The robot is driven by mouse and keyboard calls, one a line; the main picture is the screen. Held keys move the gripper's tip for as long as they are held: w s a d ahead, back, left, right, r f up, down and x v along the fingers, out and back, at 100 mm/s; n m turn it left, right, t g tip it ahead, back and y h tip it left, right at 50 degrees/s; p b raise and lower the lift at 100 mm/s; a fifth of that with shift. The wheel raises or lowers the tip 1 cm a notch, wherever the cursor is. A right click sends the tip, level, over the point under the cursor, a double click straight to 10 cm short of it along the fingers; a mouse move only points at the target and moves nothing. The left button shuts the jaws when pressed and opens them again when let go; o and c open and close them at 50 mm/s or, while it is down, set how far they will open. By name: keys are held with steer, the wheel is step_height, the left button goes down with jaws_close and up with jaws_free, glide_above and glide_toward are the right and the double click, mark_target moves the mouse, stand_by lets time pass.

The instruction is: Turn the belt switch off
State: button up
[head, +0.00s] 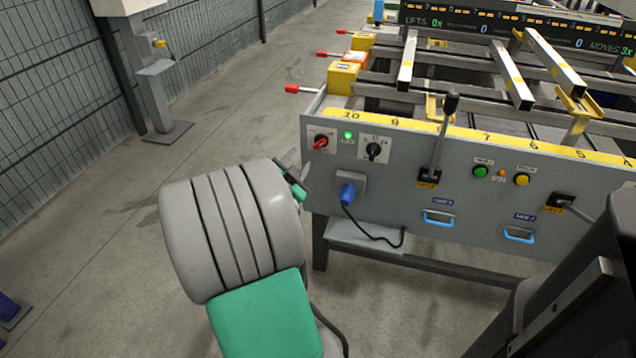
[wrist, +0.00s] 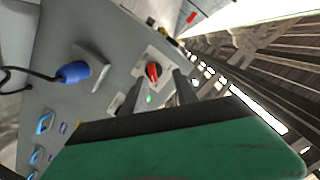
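A red rotary switch (head: 320,142) sits on a light plate at the upper left of the grey panel, with a lit green lamp (head: 348,135) just right of it. A black rotary switch (head: 373,151) is further right. I cannot read their labels, so I cannot tell by text which is the belt switch. My gripper (head: 298,168) is just left of the panel edge in the head view. In the wrist view its two fingers are apart, with the red switch (wrist: 153,72) beyond and between the tips and the green lamp (wrist: 149,99) lower between them. Nothing is held.
A blue plug (head: 347,193) with a black cable sticks out below the switches. A black-knobbed lever (head: 449,105), green and yellow buttons and blue handles are further right. Red-tipped rods (head: 292,89) stick out left of the table.

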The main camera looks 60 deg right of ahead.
mark_target(320, 146)
steer(key=shift+m+h, duration=0.5)
steer(key=shift+h, duration=0.3)
steer(key=d, duration=0.3)
steer(key=s+d, duration=0.1)
steer(key=d, duration=0.2)
steer(key=d+f, duration=0.1)
steer(key=d, duration=0.2)
steer(key=shift+s+d+f, duration=0.1)
steer(key=shift+s+d, duration=0.1)
steer(key=shift+d, duration=0.2)
jaws_close()
